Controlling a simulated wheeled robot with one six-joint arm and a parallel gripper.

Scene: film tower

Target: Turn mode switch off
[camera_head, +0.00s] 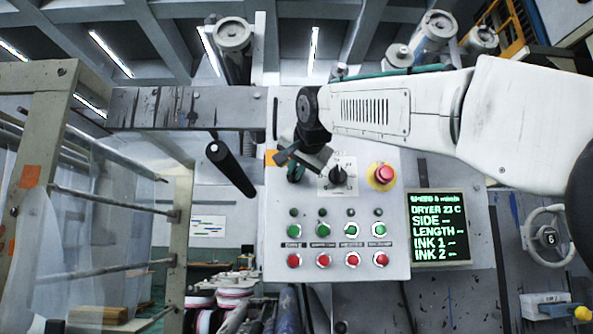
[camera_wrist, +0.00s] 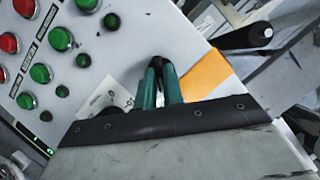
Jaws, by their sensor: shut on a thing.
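The grey control panel (camera_head: 393,245) fills the middle of the head view. My gripper (camera_head: 296,172) is at its upper left part. In the wrist view my gripper's teal fingers (camera_wrist: 160,84) close together on a small black switch (camera_wrist: 156,63) at the panel face. It appears to be the mode switch; its label and setting are hidden. A black rotary knob (camera_head: 338,174) on a white marked plate is just right of my gripper in the head view. In the wrist view that plate (camera_wrist: 97,103) is partly hidden behind the gripper body.
A red emergency button (camera_head: 385,173) on a yellow base sits right of the knob. Green buttons (camera_head: 323,230) and red buttons (camera_head: 323,261) line the lower panel. A text display (camera_head: 438,228) is at right. An orange label (camera_wrist: 205,75) lies beside my fingers.

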